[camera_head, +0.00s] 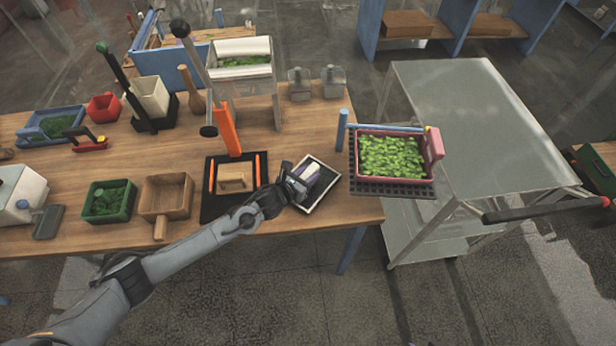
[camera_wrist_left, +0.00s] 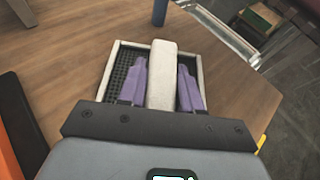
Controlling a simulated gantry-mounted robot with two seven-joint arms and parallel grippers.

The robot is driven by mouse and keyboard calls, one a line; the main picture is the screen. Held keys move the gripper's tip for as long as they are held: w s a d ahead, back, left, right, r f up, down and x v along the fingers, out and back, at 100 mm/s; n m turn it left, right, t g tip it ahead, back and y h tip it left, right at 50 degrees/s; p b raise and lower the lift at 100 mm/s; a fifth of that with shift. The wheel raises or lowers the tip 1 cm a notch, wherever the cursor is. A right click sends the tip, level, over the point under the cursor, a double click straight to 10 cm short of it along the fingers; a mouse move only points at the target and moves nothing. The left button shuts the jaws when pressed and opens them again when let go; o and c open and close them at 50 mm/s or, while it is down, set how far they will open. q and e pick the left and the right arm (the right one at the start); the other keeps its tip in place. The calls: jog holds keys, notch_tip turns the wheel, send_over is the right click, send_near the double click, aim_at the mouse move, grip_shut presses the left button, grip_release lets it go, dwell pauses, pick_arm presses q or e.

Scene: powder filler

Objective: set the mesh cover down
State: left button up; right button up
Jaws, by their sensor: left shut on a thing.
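The mesh cover (camera_head: 322,197) is a dark mesh panel in a pale square frame with a light bar across its middle. In the head view it is at the right end of the wooden table. My left gripper (camera_head: 301,181) is shut on the mesh cover's bar, which also shows in the left wrist view (camera_wrist_left: 162,75) between my purple fingers. The mesh cover is on or just above the tabletop; I cannot tell if it touches. My right gripper is not in view.
A black stand with a wooden block (camera_head: 233,179) is just left of the cover. A pink tray of green leaves (camera_head: 389,156) sits on a black grid beyond the table's right end. A wooden box (camera_head: 166,196) and green tray (camera_head: 109,201) stand left. A metal trolley (camera_head: 470,115) is at right.

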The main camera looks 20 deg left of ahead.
pick_arm(q)
jog(key=shift+f, duration=0.65)
jog(key=shift+f, duration=0.1)
jog(key=o, duration=1)
jog(key=shift+o, duration=0.2)
